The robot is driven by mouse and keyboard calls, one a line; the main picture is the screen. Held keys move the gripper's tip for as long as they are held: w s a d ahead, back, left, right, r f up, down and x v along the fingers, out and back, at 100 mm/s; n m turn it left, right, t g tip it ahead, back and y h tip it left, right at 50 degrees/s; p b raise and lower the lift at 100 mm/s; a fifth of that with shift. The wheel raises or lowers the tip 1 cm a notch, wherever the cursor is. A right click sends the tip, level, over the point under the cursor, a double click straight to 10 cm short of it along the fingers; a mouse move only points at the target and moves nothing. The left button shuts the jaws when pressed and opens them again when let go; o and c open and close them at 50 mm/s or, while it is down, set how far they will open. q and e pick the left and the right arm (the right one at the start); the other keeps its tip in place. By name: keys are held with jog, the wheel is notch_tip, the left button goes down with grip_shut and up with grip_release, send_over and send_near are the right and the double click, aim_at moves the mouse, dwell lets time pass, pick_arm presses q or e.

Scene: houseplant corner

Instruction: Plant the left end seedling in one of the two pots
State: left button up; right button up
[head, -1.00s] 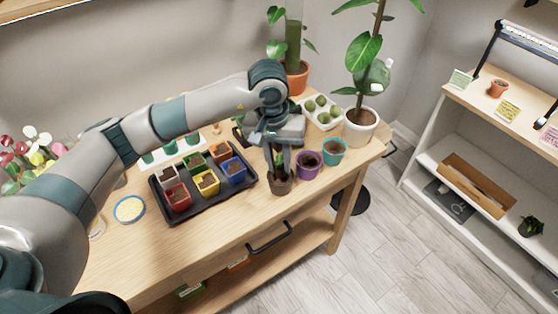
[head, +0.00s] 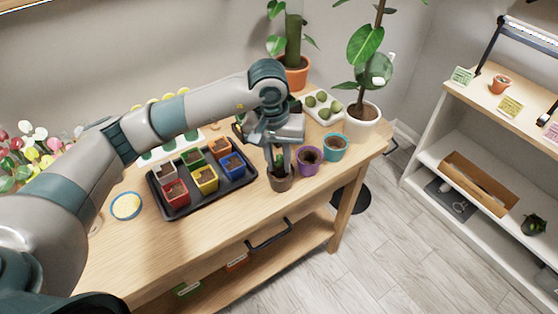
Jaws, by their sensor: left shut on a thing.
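My left gripper (head: 281,165) points down at the front right of the wooden table, shut on a seedling (head: 279,159) with a small green leaf. Below its fingers is a brown pot-like base (head: 281,184); the fingers partly hide it, and I cannot tell whether it is a pot or the seedling's soil plug. Just right of it stands a purple pot (head: 309,161) with dark soil, then a teal pot (head: 335,147), also with soil. Both are upright. My right gripper is not in view.
A black tray (head: 213,207) with several coloured small pots stands left of the gripper. A blue-rimmed dish (head: 126,206) is farther left. Behind the pots are a white tray of round green plants (head: 322,107) and a tall plant in a white pot (head: 362,122). The table's front edge is close.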

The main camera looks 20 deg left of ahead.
pick_arm(q)
jog(key=shift+f+b, duration=0.3)
jog(key=shift+f, duration=0.05)
dwell(0.4)
jog(key=o, duration=1.5)
jog(key=shift+r, duration=0.1)
jog(key=shift+r+p, duration=0.5)
jog(key=shift+r, duration=2.95)
jog(key=shift+f, duration=0.1)
